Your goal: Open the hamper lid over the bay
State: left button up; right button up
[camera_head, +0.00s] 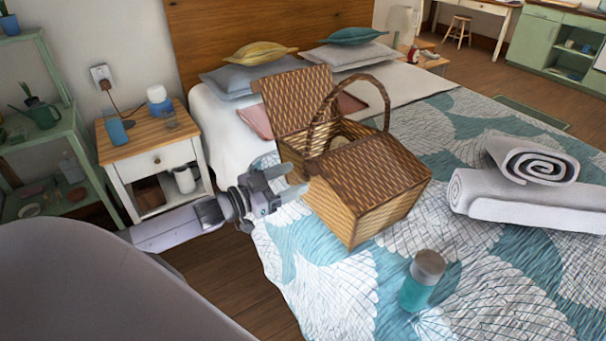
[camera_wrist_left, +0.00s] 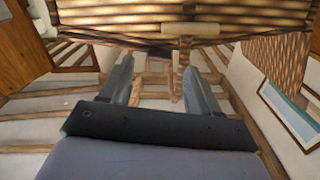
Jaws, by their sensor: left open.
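The wicker hamper (camera_head: 385,210) stands on the bed with an arched handle (camera_head: 383,95) over its middle. Its far-left lid (camera_head: 298,98) is raised and tilted back, and the bay under it shows a pale inside, partly hidden by the handle and the other lid. The near-right lid (camera_head: 368,168) lies down over its half. My left gripper (camera_head: 290,182) is open and empty at the hamper's left side, just below the rim; I cannot tell whether it touches. In the left wrist view, a pale wooden tab (camera_wrist_left: 190,29) on wicker shows above the open fingers (camera_wrist_left: 158,70).
Rolled grey towels (camera_head: 530,195) lie to the right. A nightstand (camera_head: 150,150) with a blue cup (camera_head: 115,128) and a lamp stands left of the bed. Pillows lie behind.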

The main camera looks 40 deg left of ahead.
pick_arm(q)
jog(key=shift+x, duration=1.75)
grip_shut()
